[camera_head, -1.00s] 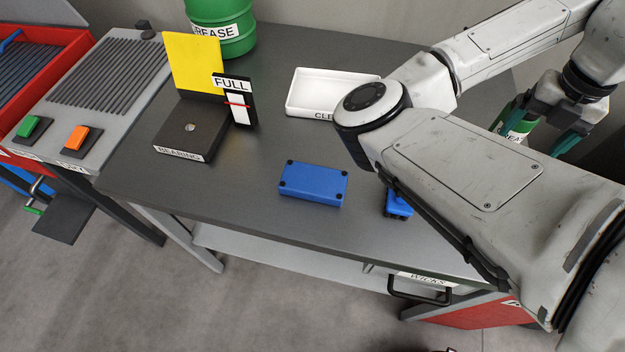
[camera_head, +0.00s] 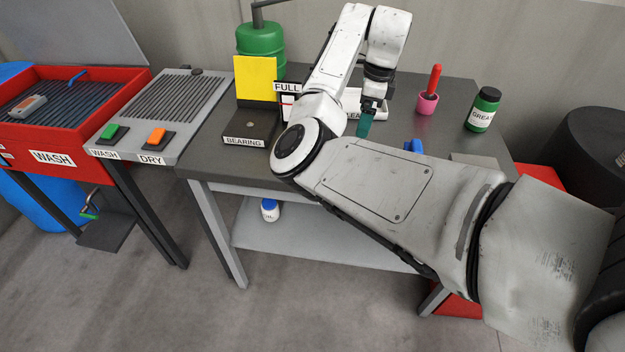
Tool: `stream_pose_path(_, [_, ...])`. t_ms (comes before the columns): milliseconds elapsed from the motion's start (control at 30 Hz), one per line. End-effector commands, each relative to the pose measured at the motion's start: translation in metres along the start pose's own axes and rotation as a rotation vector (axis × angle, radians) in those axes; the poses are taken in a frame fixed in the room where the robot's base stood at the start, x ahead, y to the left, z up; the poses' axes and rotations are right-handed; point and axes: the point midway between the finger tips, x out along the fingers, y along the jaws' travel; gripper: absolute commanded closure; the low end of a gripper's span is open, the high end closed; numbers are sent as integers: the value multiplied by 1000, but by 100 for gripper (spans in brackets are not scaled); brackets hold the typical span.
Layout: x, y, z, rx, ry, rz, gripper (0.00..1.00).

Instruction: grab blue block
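A small piece of blue (camera_head: 414,147) shows just above my forearm on the dark grey table. My arm covers the area around it, and I cannot tell whether it is the flat blue block or the smaller blue piece beside it. My gripper (camera_head: 365,124) points down over the table, left of the blue piece and in front of the white tray (camera_head: 350,104). Its teal fingers are seen edge-on, so their opening is unclear. I see nothing held between them.
A pink cup (camera_head: 427,104) with a red-handled tool and a green grease jar (camera_head: 483,109) stand at the table's right. The bearing stand (camera_head: 250,127) with a yellow plate (camera_head: 255,79) is left. The red wash station (camera_head: 70,125) is farther left.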

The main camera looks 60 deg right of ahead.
Motion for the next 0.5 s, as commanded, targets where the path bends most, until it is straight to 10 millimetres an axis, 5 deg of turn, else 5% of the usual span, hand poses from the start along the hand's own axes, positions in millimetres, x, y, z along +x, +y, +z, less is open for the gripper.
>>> stream_pose_path(500, [57,-2,3,-42,-3,4,0])
